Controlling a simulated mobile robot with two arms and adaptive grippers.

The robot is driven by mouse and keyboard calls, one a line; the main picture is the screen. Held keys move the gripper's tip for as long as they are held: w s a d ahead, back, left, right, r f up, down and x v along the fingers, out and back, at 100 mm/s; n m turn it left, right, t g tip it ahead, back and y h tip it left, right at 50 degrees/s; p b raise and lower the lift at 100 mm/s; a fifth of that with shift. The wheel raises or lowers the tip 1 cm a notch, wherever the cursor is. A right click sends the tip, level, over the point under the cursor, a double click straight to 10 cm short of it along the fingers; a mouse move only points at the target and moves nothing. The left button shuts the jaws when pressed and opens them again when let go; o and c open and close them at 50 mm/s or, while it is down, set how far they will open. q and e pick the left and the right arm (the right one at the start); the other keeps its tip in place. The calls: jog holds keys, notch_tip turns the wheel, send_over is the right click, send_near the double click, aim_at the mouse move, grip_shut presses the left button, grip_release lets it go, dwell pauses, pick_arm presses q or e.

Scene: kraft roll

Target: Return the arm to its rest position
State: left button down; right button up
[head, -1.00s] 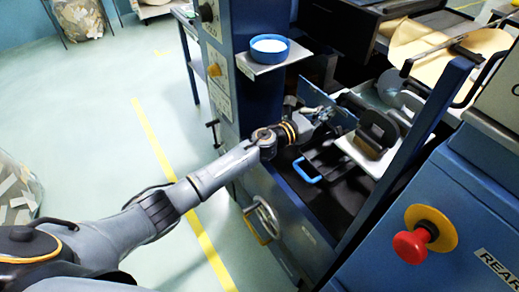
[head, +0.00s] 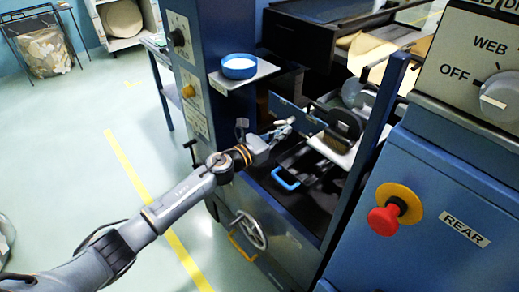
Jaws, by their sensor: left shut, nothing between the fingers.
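My left arm comes in from the lower left and reaches to the blue machine (head: 285,225). My left gripper (head: 284,130) is small in the head view, at the machine's open bay. It is shut and holds nothing. It is close to a blue panel (head: 297,115) at the back of the bay; I cannot tell whether they touch. A tray with a blue handle (head: 286,179) lies in the bay below the gripper. My right gripper is not in view.
A blue bowl (head: 239,68) with white contents sits on a shelf left of the bay. A red emergency button (head: 384,219) is on the right cabinet. A handwheel (head: 250,230) sticks out from the machine's front. The floor at left (head: 60,190) is clear.

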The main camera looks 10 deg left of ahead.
pick_arm(q)
jog(key=s+a+f+n+g+y, duration=0.1)
jog(key=s+a+f+n+y, duration=0.25)
jog(key=s+n, duration=0.5)
jog(key=s+a+f+n+g+y, duration=0.1)
jog(key=s+a+f+n+y, duration=0.3)
jog(key=n, duration=0.8)
jog(key=s+a+f+n+g+y, duration=0.1)
jog(key=s+a+f+n+y, duration=0.2)
jog(key=s+a+n+y, duration=0.45)
jog(key=s+d+f+n+g+h, duration=0.1)
jog(key=s+f+n+g+h, duration=0.2)
jog(key=s+n, duration=0.55)
jog(key=s+d+f+n+g+h, duration=0.15)
jog(key=s+n+g, duration=0.35)
jog(key=s, duration=0.7)
notch_tip(320, 180, down, 25)
jog(key=s+g+p, duration=0.2)
jog(key=s, duration=0.1)
jog(key=s+a+f+p, duration=0.2)
jog(key=s+f, duration=1.1)
jog(key=s, duration=0.3)
jog(key=shift+s+a+f+g, duration=0.15)
jog(key=shift+a+f+g, duration=0.15)
jog(key=shift+f+g, duration=0.1)
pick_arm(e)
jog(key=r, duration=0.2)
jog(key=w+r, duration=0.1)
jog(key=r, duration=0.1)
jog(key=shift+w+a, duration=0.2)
